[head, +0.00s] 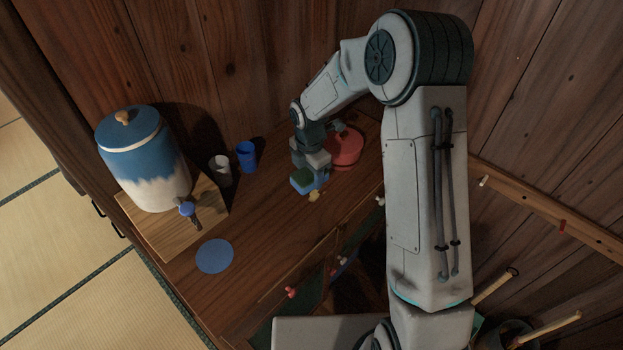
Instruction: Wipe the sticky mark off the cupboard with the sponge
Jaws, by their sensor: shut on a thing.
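The cupboard (262,222) has a brown wooden top that runs along the plank wall. A small pale yellow sticky mark (314,196) shows on its top, near the front edge. My gripper (311,172) points down over the cupboard and is shut on a green and blue sponge (301,182). The sponge is right beside the mark, on its far side in the picture. I cannot tell whether the sponge touches the cupboard top or covers part of the mark. The fingertips are partly hidden.
A red round thing (345,148) is close behind my gripper. A blue cup (246,156) and a white cup (221,170) stand left. A blue-and-white dispenser (146,165) sits on a wooden board (206,212). A flat blue disc (214,256) lies in front.

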